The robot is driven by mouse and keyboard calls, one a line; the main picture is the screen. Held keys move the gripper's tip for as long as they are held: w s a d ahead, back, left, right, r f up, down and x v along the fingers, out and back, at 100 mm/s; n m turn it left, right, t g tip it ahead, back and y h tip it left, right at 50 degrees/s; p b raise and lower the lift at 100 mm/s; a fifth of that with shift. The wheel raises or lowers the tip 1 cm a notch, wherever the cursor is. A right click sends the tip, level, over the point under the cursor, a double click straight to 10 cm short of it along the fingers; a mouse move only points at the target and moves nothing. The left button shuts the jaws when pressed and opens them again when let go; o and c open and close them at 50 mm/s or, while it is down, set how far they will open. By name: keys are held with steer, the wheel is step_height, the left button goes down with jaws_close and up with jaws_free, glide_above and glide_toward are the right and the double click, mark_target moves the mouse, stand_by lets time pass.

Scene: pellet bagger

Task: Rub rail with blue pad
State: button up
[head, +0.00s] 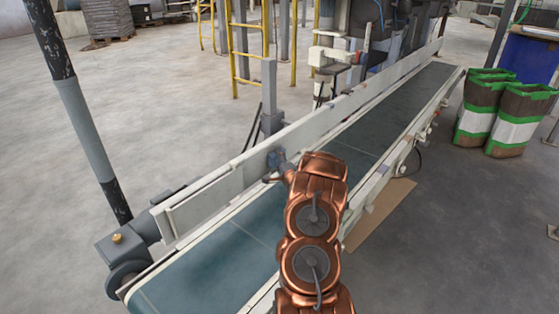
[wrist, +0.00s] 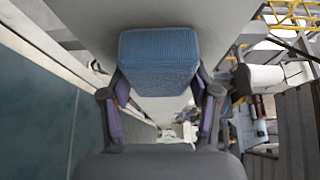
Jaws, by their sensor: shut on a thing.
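The rail (head: 350,101) is a long pale board standing along the far side of the conveyor belt (head: 215,255). My gripper (head: 276,160) is at the rail's belt-facing side, about midway along it. In the wrist view my gripper (wrist: 160,98) is shut on the blue pad (wrist: 158,58), a textured blue block between its two fingers. The pale rail surface (wrist: 215,22) lies right behind the pad in that view. The pad looks at or very close to the rail, but I cannot tell whether they touch. The pad is hard to make out in the head view.
A grey post (head: 268,95) stands behind the rail, close to my gripper. A dark striped pole (head: 85,125) rises at the left. Yellow ladder frames (head: 232,50) and machinery stand behind. Green-and-white sacks (head: 478,108) stand at the right.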

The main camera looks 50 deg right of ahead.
mark_target(289, 146)
steer(key=shift+d, duration=1.9)
steer(key=shift+w+d+r, duration=0.1)
steer(key=shift+w+d, duration=0.1)
steer(key=shift+d, duration=0.7)
steer(key=shift+w+d, duration=0.15)
steer(key=shift+d, duration=0.75)
steer(key=shift+w+d+p, duration=0.2)
steer(key=shift+d+p, duration=0.3)
steer(key=shift+d, duration=2.6)
steer(key=shift+w, duration=0.1)
steer(key=shift+a, duration=0.1)
steer(key=shift+a, duration=0.45)
steer(key=shift+a+p, duration=0.4)
steer(key=shift+a, duration=1.45)
steer(key=shift+s+a, duration=0.2)
steer(key=shift+a, duration=0.4)
steer(key=shift+s+a, duration=0.2)
steer(key=shift+a, duration=0.35)
